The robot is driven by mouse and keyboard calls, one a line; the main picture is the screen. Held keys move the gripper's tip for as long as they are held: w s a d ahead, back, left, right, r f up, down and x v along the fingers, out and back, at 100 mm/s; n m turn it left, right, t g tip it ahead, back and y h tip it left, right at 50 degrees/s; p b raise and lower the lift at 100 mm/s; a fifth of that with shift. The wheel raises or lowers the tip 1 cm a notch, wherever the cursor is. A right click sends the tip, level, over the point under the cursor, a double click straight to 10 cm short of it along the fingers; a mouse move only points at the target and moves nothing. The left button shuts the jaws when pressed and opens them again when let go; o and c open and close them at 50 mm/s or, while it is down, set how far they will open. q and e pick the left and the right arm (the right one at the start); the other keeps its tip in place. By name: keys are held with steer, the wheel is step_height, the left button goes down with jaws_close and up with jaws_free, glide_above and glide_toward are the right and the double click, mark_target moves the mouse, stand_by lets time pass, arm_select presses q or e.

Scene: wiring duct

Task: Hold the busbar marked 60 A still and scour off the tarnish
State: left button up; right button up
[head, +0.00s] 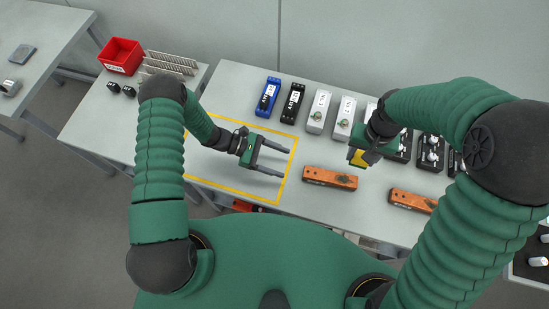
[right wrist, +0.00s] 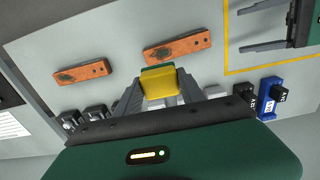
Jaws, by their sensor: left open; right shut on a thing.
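Two orange-brown copper busbars lie flat on the table. One busbar (head: 318,175) is near the middle, with a dark tarnish patch (head: 345,181) toward its right end; it also shows in the right wrist view (right wrist: 190,44). The other busbar (head: 408,199) lies further right and nearer me, also with a dark patch. Their markings are too small to read. My left gripper (head: 287,163) is open and empty, left of the middle busbar, fingers pointing toward it. My right gripper (right wrist: 160,88) is shut on a yellow and green scouring pad (head: 357,157), above and behind the middle busbar, apart from it.
A yellow outline (head: 237,194) marks a bare area under my left gripper. A blue block (head: 268,97), a black block (head: 292,102) and white and black switch units stand along the back. A red bin (head: 121,56) and metal racks (head: 170,62) are at the back left.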

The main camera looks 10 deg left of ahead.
mark_target(307, 171)
arm_select(q)
steer(key=x, duration=1)
steer(key=shift+d+f, duration=0.2)
steer(key=shift+d, duration=0.1)
jaws_close()
stand_by(0.6)
